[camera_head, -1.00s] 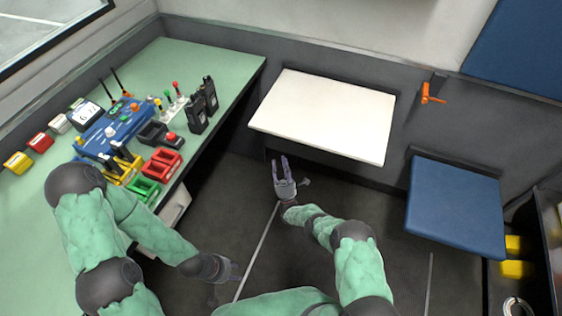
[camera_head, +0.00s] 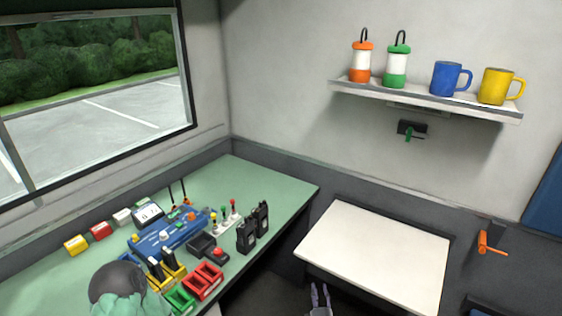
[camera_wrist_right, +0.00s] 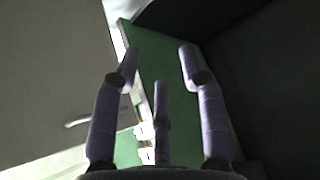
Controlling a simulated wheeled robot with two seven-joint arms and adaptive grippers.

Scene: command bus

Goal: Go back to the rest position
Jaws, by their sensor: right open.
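My right gripper (camera_head: 320,298) shows at the bottom edge of the head view, in front of the white table. It is open and empty. In the right wrist view its purple fingers (camera_wrist_right: 160,85) are spread with nothing between them. My left arm shows only as a dark joint and green sleeve at the lower left of the head view. My left gripper is out of the picture.
A green desk (camera_head: 245,180) at left holds a blue console (camera_head: 170,232), two black radios (camera_head: 253,229) and red trays (camera_head: 203,281). A white table (camera_head: 385,250) is bare. A shelf (camera_head: 430,100) above holds two lanterns and two mugs. An orange handle (camera_head: 488,244) juts from the wall.

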